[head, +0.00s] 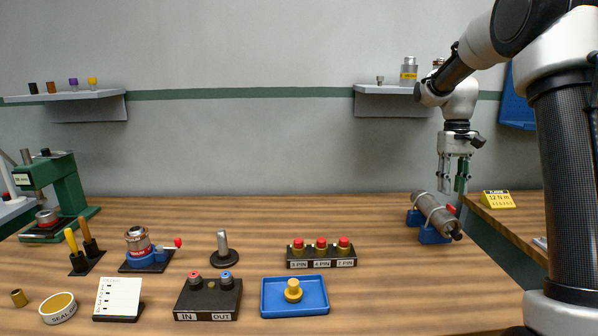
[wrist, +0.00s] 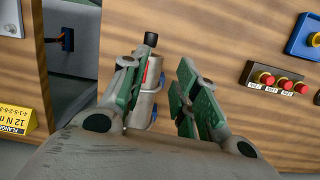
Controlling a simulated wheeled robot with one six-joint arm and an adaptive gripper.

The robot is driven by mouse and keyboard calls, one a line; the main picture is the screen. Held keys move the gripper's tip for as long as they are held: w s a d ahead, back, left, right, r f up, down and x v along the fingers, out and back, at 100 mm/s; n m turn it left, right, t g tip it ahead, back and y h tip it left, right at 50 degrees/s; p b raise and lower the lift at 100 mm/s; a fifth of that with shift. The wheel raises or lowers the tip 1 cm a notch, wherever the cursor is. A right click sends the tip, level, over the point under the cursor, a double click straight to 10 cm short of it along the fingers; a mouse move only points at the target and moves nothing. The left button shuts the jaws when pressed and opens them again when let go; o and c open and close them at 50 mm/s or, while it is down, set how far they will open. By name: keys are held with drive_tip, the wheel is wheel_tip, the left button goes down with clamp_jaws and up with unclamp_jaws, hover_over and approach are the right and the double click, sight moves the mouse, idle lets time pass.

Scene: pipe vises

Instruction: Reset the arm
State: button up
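My gripper (head: 454,180) hangs pointing down at the right of the head view, above the grey cylinder. In the wrist view its two green-padded fingers (wrist: 160,95) stand apart with a gap between them, and nothing is held. The grey metal cylinder (head: 436,214) lies tilted in a blue cradle (head: 431,235) near the table's right edge. In the wrist view the cylinder (wrist: 146,75) shows beyond the fingers, partly hidden by the left finger.
A block with several red-capped connectors (head: 321,263) is left of the cradle. A blue tray (head: 311,308) holds a yellow knob. A yellow sign (head: 498,200) stands on a side table. A gap separates the two tables. Wall shelves (head: 385,89) hang behind. The table's back middle is clear.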

drive_tip(key=s+a+r+t, duration=0.2)
drive_tip(key=s+t, duration=0.1)
drive_tip(key=s, duration=1.2)
drive_tip(key=s+a+r+t, duration=0.2)
drive_tip(key=s+a+t, duration=0.1)
drive_tip(key=s, duration=1.2)
drive_tip(key=shift+r, duration=0.4)
